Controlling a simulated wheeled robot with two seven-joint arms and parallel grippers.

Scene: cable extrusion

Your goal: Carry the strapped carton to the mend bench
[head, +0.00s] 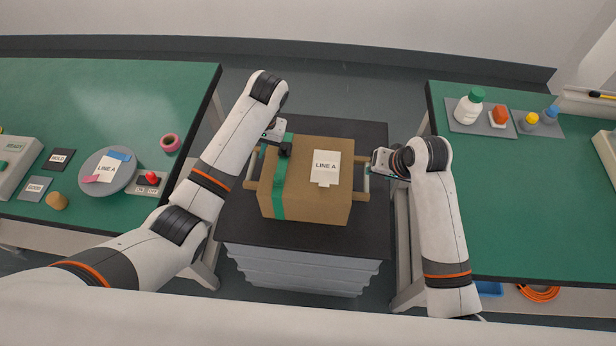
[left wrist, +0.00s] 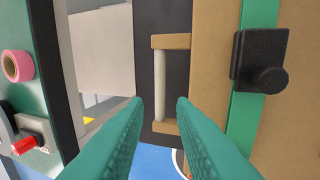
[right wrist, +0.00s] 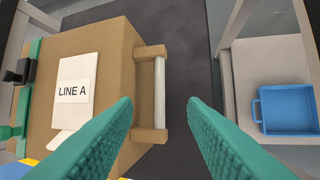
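The strapped carton (head: 310,210) is a brown box with a green strap (head: 279,190), a black buckle and a LINE A label. It sits on a dark-topped stand between two green benches. A pale bar handle (left wrist: 160,85) is on its left side and another (right wrist: 159,90) on its right side. My left gripper (head: 267,143) is open at the left handle, which shows between its fingers in the left wrist view. My right gripper (head: 371,170) is open at the right handle, which shows between its fingers in the right wrist view. Contact is not clear. No mend bench sign is readable.
The left bench (head: 100,75) holds a round grey plate, pink tape roll (head: 169,142) and red switch (head: 152,178). The right bench (head: 520,220) has bottles on grey mats near its back and a wide clear front. A blue bin (right wrist: 288,108) is below it.

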